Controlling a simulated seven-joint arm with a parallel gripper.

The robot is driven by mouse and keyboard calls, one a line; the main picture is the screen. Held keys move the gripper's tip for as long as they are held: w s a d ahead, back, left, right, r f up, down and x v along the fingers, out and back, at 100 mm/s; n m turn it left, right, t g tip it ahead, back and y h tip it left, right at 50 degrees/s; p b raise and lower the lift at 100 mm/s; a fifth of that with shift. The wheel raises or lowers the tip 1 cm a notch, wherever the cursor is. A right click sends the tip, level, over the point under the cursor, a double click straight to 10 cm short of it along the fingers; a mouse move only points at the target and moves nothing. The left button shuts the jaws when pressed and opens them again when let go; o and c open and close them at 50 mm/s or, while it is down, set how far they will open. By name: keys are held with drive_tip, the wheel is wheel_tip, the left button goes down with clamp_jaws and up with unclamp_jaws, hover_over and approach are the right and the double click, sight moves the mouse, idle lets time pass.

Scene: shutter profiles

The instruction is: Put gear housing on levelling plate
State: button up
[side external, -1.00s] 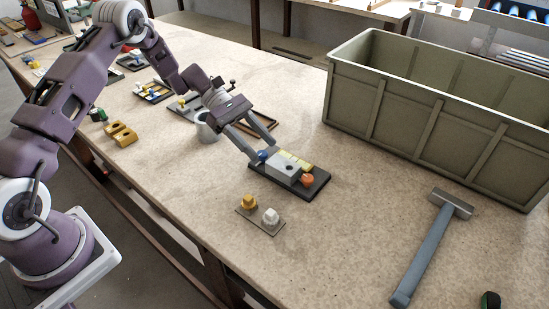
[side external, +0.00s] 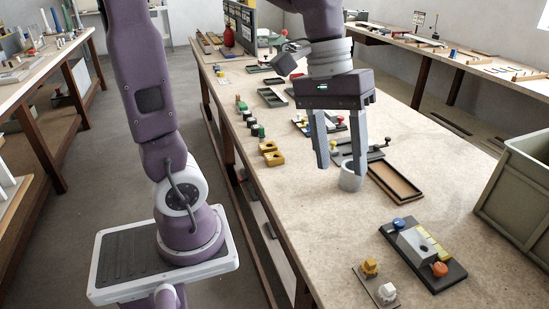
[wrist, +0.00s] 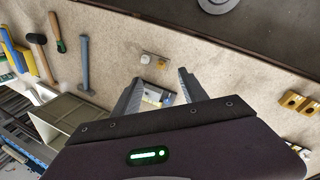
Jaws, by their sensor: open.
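A pale grey block with a round hole (side external: 417,243), which I take for the gear housing, rests on a dark rectangular plate (side external: 404,256), probably the levelling plate. Beside the block are a blue knob, an orange knob and a yellow stepped piece. My gripper (side external: 340,168) is open and empty, raised clear of the block, with its fingers pointing down. In the wrist view the plate group (wrist: 157,97) shows between my open fingers (wrist: 160,88), partly hidden by my gripper.
A small plate with a yellow and a white knob (side external: 374,282) lies beside the dark plate. A grey cup (side external: 351,178) and brown tray (side external: 395,184) lie behind. A green bin (side external: 515,190) stands right.

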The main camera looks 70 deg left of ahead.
drive_tip(key=s+a+m+t+y, duration=0.2)
drive_tip(key=s+m+t+y, duration=0.1)
drive_tip(key=s, duration=0.7)
drive_tip(key=m+t, duration=0.1)
drive_tip(key=m, duration=0.1)
drive_tip(key=shift+s+a+m, duration=0.2)
drive_tip(key=shift+s+m, duration=0.1)
